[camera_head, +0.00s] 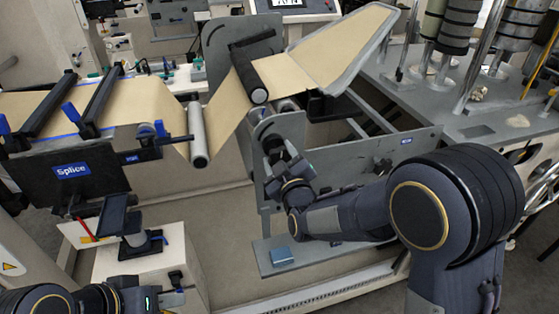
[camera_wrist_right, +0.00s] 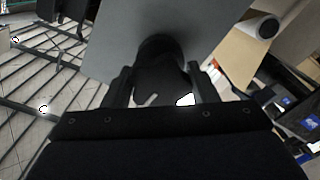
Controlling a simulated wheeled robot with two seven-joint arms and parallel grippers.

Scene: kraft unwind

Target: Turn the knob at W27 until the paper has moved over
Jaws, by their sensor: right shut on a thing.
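A dark round knob (camera_wrist_right: 160,75) sits on a grey plate (camera_wrist_right: 125,38) in the right wrist view. My right gripper (camera_wrist_right: 162,88) is shut on the knob, with one finger on each side of it. In the head view my right gripper (camera_head: 273,150) is at the grey bracket under the rollers and mostly hides the knob. Brown kraft paper (camera_head: 226,110) runs from the left table, under a pale roller (camera_head: 197,135), up over a black roller (camera_head: 250,76) and onto the tilted plate at the right. My left gripper (camera_head: 176,289) is low at the left, apart from the paper; its jaws are unclear.
A black panel with a blue Splice label (camera_head: 71,171) stands at the left. A small stand (camera_head: 140,238) is near my left gripper. Metal posts and dark rolls (camera_head: 458,25) stand at the back right.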

